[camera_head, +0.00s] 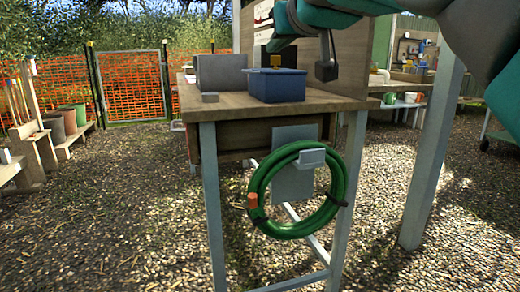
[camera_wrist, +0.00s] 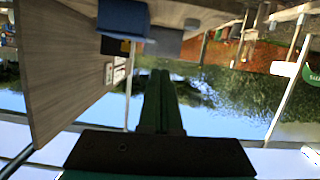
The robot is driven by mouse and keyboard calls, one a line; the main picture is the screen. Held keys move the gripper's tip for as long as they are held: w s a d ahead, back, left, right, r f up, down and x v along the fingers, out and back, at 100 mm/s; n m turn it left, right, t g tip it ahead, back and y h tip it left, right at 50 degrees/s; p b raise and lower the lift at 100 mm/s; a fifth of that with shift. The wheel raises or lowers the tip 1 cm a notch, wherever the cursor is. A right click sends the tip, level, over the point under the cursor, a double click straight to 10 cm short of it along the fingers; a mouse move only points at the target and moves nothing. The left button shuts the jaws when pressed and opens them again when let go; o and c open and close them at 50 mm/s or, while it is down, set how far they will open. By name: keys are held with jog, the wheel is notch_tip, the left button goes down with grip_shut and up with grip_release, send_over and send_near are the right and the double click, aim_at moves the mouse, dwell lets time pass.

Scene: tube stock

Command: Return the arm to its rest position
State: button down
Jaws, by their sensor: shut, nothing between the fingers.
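My gripper (camera_wrist: 160,75) is in the wrist view, its two dark fingers side by side and together, with nothing seen between them. Behind the fingertips the wrist view shows foliage and sky, tipped over, with a wood panel at the left and a blue bin near the top. In the head view my teal and grey arm crosses the upper right, bent above the workbench (camera_head: 225,103). I cannot make out the fingertips clearly in the head view.
A blue bin (camera_head: 277,86) and a grey box (camera_head: 222,72) stand on the bench under my arm. A green hose coil (camera_head: 340,190) hangs at the bench end. A wood panel (camera_head: 352,60) rises close to my arm, and a post (camera_head: 432,150) stands at the right.

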jog(key=s+d+f+m+g+h+p, duration=0.1)
jog(key=s+d+f+g+p, duration=0.15)
jog(key=f, duration=0.55)
jog(key=s+d+f+g+h+p, duration=0.1)
jog(key=s+d+f+g, duration=0.15)
jog(key=f, duration=0.55)
jog(key=s+d+f+m+g+h+p, duration=0.1)
jog(key=s+d+f+g+p, duration=0.15)
jog(key=f, duration=0.55)
jog(key=s+d+f+m+g+p, duration=0.1)
jog(key=s+f+g, duration=0.3)
jog(key=s+f, duration=0.5)
jog(key=s+d+f+m+g+h+p, duration=0.1)
jog(key=s+d+f+g+p, duration=0.1)
jog(key=s+f, duration=0.7)
jog(key=s+d+g, duration=0.1)
jog(key=s+g, duration=0.1)
jog(key=s, duration=0.4)
jog(key=shift+s+d, duration=0.25)
jog(key=shift+s, duration=0.15)
jog(key=c, duration=1.6)
grip_release()
jog(key=shift+g, duration=0.25)
